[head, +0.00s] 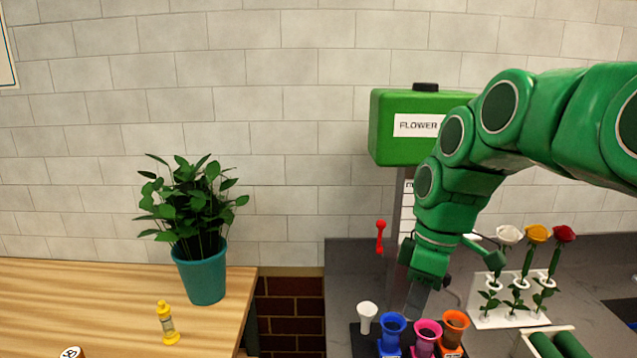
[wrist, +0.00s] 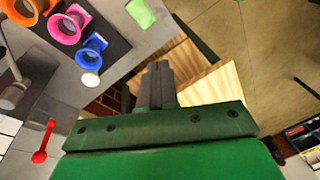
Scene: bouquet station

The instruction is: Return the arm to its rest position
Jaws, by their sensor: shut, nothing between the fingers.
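My green arm reaches in from the right in the head view and bends down at its end. My gripper (head: 416,300) hangs above the dark counter, just behind the row of coloured vases. In the wrist view the gripper (wrist: 158,72) shows its two dark fingers pressed together, with nothing between them. In the head view the fingertips are partly unclear against the grey counter.
Blue (head: 392,328), pink (head: 427,334) and orange (head: 455,325) vases and a white cup (head: 367,314) stand close by. A green dispenser (head: 400,150) with a red lever (head: 380,236) stands behind. Three roses (head: 537,234) stand right.

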